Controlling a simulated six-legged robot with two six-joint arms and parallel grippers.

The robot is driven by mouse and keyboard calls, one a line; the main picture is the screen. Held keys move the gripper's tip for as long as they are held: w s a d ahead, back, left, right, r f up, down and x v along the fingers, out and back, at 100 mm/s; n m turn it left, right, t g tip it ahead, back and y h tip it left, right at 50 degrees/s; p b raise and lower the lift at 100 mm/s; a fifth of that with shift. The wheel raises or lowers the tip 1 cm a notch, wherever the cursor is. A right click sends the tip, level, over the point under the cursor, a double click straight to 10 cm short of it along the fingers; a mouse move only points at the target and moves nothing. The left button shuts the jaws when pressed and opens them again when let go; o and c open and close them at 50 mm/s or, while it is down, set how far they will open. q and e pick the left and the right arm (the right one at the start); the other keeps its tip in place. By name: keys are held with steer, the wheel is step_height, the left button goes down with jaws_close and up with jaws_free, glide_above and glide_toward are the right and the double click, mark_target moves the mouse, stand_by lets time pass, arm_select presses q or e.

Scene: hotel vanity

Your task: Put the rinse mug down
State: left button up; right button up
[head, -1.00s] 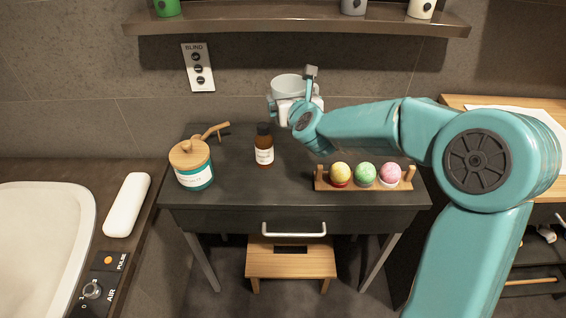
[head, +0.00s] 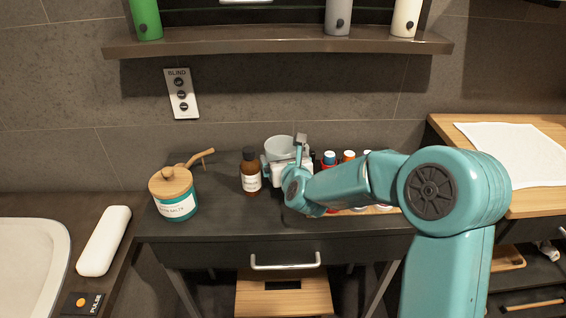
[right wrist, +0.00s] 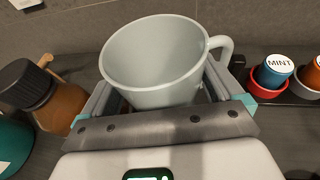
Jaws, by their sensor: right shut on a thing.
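The rinse mug (head: 283,146) is pale grey and upright, above or at the rear of the dark vanity table (head: 225,222). My right gripper (head: 286,163) is shut on it. In the right wrist view the mug (right wrist: 152,62) sits between the two fingers, its open rim up and empty-looking, its handle (right wrist: 222,45) to the right. Its base is hidden by the gripper, so I cannot tell whether it touches the table. My left gripper is not in view.
A brown bottle (head: 250,173) stands close left of the mug. A wood-lidded jar (head: 174,194) is further left. Several small coloured containers (head: 348,156) stand right of the mug, partly behind my arm. A shelf (head: 280,46) hangs above. The table's front left is clear.

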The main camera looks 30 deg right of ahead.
steer(key=shift+s+r, duration=0.1)
steer(key=shift+r, duration=0.1)
steer(key=shift+f, duration=0.25)
steer(key=o, duration=0.8)
steer(key=shift+r, duration=0.1)
